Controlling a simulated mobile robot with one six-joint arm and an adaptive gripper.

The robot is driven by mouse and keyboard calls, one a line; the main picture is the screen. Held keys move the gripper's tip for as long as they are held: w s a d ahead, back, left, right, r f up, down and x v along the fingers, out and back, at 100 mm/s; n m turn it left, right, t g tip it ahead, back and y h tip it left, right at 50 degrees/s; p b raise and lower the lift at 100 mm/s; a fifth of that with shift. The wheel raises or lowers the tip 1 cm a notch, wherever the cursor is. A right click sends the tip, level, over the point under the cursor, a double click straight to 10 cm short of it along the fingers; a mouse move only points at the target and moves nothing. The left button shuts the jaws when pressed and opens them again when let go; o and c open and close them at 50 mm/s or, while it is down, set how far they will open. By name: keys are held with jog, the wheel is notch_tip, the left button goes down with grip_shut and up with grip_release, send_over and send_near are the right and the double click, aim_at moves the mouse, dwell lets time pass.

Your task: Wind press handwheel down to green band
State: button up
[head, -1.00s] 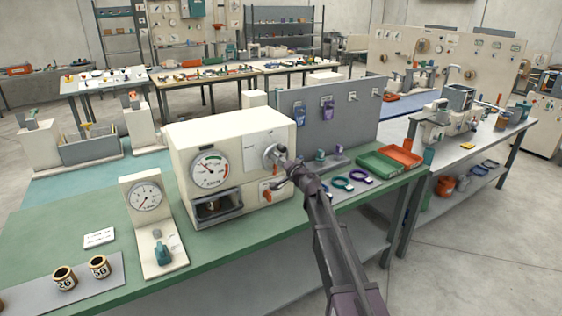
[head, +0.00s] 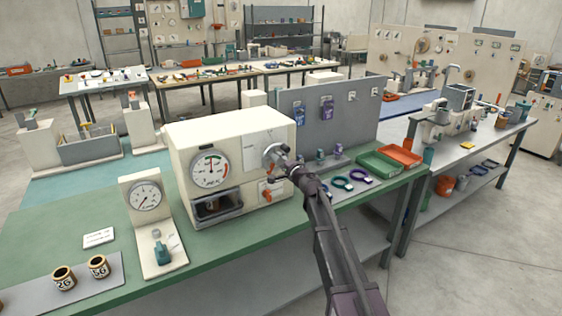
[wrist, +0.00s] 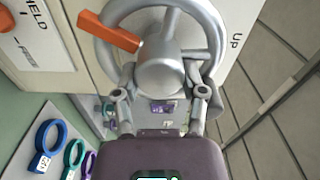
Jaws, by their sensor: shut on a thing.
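The press (head: 232,140) is a cream box on the green bench, with a round dial (head: 210,170) on its front. A coloured band, green and red, runs along the dial's upper edge; the needle looks close to upright, but too small to place exactly against the green. The grey handwheel (head: 274,153) is on the press's right front. In the wrist view the handwheel (wrist: 216,35) shows its ring, spokes and round hub. My gripper (wrist: 162,88) is shut on the handwheel, its fingers either side of the hub; it also shows in the head view (head: 285,168).
An orange lever (head: 270,192) sits below the handwheel. A smaller gauge stand (head: 146,195) is left of the press. Blue, teal and purple rings (head: 350,180) and green (head: 378,165) and orange (head: 402,155) trays lie to the right.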

jog(key=o, duration=1.1)
jog(key=shift+w+a+r, duration=0.1)
jog(key=shift+w+r, duration=0.05)
jog(key=shift+w, duration=0.05)
jog(key=shift+o, duration=0.2)
jog(key=shift+f, duration=0.2)
jog(key=shift+s, duration=0.2)
jog(key=v, duration=1.1)
jog(key=shift+s+d, duration=0.25)
jog(key=shift+d, duration=0.1)
